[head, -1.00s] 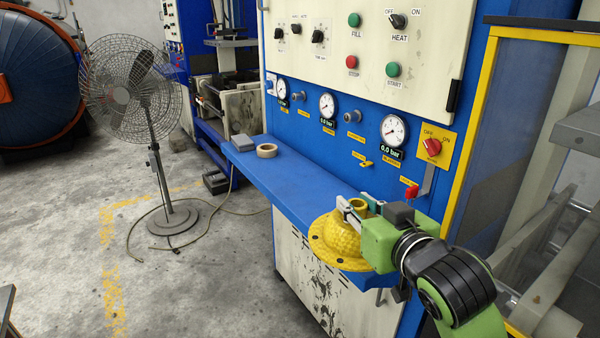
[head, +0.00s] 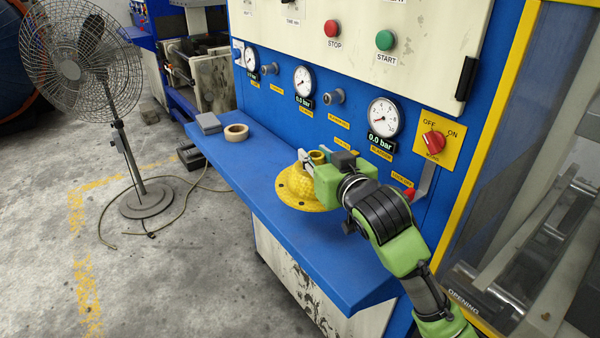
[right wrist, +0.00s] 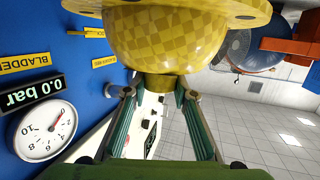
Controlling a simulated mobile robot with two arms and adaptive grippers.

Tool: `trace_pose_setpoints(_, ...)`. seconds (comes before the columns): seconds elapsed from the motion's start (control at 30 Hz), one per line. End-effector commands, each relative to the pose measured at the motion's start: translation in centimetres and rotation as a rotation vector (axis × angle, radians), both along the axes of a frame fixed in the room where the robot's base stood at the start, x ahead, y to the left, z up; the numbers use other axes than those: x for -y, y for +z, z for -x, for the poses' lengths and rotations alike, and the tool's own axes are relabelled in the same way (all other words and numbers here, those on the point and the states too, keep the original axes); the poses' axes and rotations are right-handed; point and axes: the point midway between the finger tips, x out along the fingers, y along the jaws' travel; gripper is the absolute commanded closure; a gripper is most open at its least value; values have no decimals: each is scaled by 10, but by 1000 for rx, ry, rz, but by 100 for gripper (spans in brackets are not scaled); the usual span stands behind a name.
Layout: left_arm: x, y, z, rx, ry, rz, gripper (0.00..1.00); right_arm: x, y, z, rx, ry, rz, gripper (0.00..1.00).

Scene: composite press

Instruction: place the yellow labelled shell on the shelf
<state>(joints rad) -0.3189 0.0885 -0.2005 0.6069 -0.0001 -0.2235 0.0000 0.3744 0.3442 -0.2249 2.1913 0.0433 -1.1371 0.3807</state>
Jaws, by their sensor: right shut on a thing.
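The yellow shell (head: 298,187) is a woven-patterned dome with a flat holed flange at its base and a neck on top. In the head view it is upright, flange down, over the middle of the blue shelf (head: 335,255); I cannot tell whether the flange touches it. My right gripper (head: 311,160) is shut on the neck. The shell (right wrist: 165,45) also fills the top of the right wrist view, its neck between the fingers of my right gripper (right wrist: 158,95). No label on the shell can be made out. My left gripper is not in view.
A tape roll (head: 236,132) and a grey box (head: 208,123) sit at the shelf's far left end. The blue press panel with gauges (head: 384,117) rises behind the shelf, with a red switch (head: 433,142) at right. The shelf's near end is bare. A fan (head: 100,90) stands on the floor.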

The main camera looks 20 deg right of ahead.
Motion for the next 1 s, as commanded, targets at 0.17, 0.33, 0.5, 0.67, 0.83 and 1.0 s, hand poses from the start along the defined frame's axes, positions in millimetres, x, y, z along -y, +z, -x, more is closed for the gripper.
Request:
trace_pose_setpoints(0.17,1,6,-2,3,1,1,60,-5,-32,-32,-2,-2,1,100)
trace_pose_setpoints(0.33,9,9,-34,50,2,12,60,-9,-51,-49,2,-1,0,100)
trace_pose_setpoints(0.5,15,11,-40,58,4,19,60,-11,-62,-58,2,0,1,100)
trace_pose_setpoints(0.67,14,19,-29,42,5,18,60,-11,-85,-57,0,0,2,100)
trace_pose_setpoints(0.83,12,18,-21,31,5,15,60,-11,-92,-57,5,1,1,100)
trace_pose_setpoints(1.0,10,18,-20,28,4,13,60,-11,-92,-57,4,0,1,100)
